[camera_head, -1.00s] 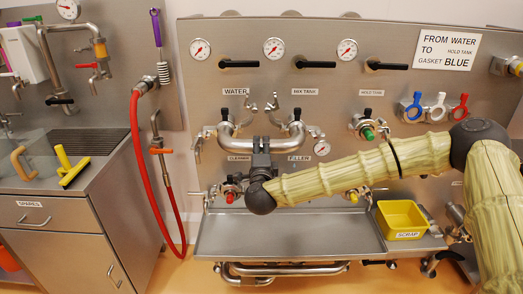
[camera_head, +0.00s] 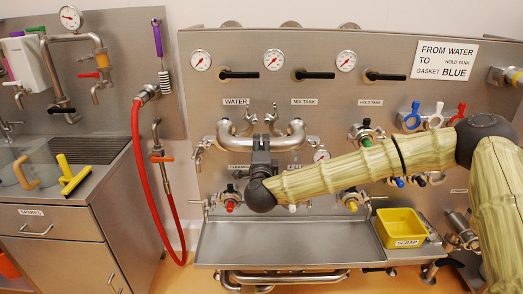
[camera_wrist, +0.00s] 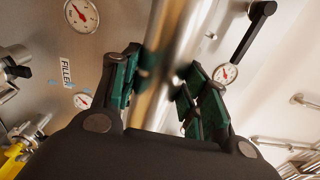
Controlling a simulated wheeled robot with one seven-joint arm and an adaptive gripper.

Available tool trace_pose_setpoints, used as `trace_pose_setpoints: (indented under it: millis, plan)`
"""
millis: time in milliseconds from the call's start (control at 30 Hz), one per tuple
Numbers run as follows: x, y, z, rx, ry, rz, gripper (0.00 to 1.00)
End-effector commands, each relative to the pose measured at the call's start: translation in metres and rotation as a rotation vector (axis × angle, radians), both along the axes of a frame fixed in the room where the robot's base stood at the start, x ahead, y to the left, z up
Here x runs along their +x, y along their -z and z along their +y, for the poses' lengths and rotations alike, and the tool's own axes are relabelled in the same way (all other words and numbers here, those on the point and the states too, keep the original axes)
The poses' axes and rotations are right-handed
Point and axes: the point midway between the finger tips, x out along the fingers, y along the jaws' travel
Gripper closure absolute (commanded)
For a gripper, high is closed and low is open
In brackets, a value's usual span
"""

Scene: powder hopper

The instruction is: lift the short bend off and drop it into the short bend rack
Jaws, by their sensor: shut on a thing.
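The short bend (camera_head: 240,147) is a shiny steel U-shaped pipe in front of the panel, between the WATER and MIX TANK labels and the labels below them. My gripper (camera_head: 262,146) is shut on the middle of it from below. In the wrist view the bend (camera_wrist: 164,55) runs as a bright tube between the green-padded fingers of my gripper (camera_wrist: 158,78). Whether the bend's ends stand clear of the ports cannot be told. I cannot make out the short bend rack in these views.
A tray (camera_head: 290,245) juts out below the panel. A yellow SCRAP bin (camera_head: 401,222) stands at its right. Blue, white and red clamps (camera_head: 436,115) hang at the panel's right. Valve handles (camera_head: 312,75) and gauges stick out above. A red hose (camera_head: 138,160) hangs left.

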Motion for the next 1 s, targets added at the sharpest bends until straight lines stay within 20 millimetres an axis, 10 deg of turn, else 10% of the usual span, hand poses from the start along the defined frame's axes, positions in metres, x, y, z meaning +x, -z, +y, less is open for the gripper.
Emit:
trace_pose_setpoints:
  millis: [1000]
  plan:
    - [-0.067,-0.005,0.000,0.002,-0.001,-0.005,1.00]
